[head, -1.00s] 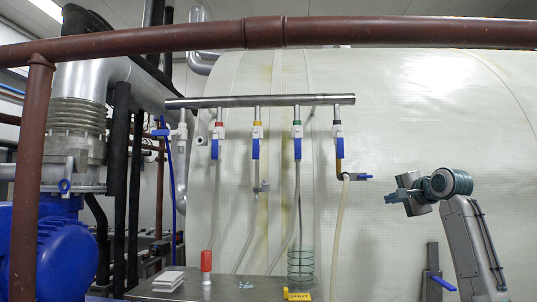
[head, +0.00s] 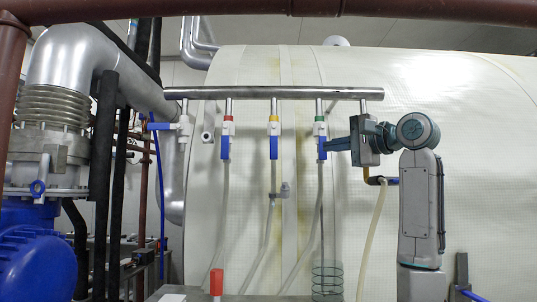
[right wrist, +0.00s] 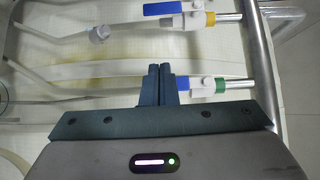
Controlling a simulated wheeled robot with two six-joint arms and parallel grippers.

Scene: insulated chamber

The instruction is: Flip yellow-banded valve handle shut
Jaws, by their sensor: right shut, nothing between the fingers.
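The yellow-banded valve (head: 273,129) hangs from the steel pipe in the head view. Its blue handle (head: 273,147) points down, in line with the hose below. In the right wrist view, its yellow band (right wrist: 211,19) and blue handle (right wrist: 165,9) lie near the top. My right gripper (head: 327,144) is shut and empty, to the right of this valve and apart from it. Its fingertips overlap the green-banded valve's blue handle in the head view; whether they touch it I cannot tell. In the right wrist view, the shut fingers (right wrist: 160,68) end left of the green-banded valve. My left gripper is out of view.
The green-banded valve (head: 320,129) and the red-banded valve (head: 227,129) flank the yellow one, handles down. A further valve's handle (head: 160,126) points left. The steel pipe (head: 250,93) runs above; hoses hang below. A red-topped item (head: 216,281) stands at the bottom.

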